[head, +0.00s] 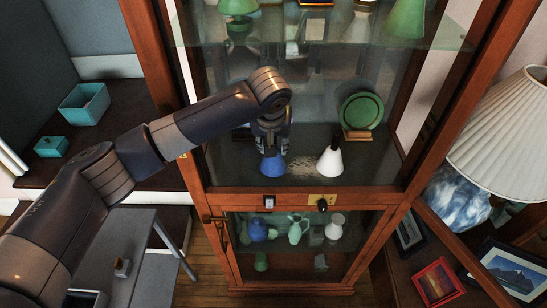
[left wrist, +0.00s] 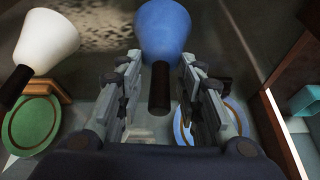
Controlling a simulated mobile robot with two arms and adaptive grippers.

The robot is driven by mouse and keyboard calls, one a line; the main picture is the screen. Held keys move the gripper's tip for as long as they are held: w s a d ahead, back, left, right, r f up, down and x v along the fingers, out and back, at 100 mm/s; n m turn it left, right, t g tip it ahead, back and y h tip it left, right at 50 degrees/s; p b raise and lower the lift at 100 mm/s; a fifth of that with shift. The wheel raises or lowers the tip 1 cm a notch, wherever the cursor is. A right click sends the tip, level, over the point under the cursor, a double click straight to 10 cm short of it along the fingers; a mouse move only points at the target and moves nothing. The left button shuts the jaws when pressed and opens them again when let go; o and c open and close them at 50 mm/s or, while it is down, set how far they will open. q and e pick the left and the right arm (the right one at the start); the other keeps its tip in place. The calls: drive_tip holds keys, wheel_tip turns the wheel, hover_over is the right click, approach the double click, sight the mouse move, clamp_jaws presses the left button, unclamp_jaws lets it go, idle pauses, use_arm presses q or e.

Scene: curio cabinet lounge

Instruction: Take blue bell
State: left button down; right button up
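The blue bell (head: 273,164) stands on the dark shelf inside the glass cabinet. In the left wrist view, the blue bell (left wrist: 164,30) has its dark handle pointing between my fingers. My left gripper (head: 270,147) reaches into the cabinet from the left and is over the bell's handle. In the wrist view the fingers of my left gripper (left wrist: 160,90) are apart, one on each side of the handle, with gaps visible. The gripper hides the handle in the head view. My right gripper is not in view.
A white bell (head: 330,161) with a dark handle stands just right of the blue bell. A green plate (head: 361,110) on a wooden stand is behind it. A blue-rimmed plate (left wrist: 240,117) shows in the wrist view. A glass shelf (head: 330,38) is above; wooden cabinet posts flank the opening.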

use_arm(q)
drive_tip(key=shift+r, duration=0.1)
drive_tip(key=shift+r, duration=0.15)
drive_tip(key=b+v, duration=0.2)
drive_tip(key=shift+w+r, duration=0.1)
drive_tip(key=shift+r, duration=0.4)
drive_tip(key=s+a+b, duration=0.1)
drive_tip(key=s+b, duration=0.1)
drive_tip(key=s, duration=1.5)
drive_tip(key=shift+s+a, duration=0.15)
drive_tip(key=shift+a, duration=0.2)
drive_tip(key=shift+r, duration=0.1)
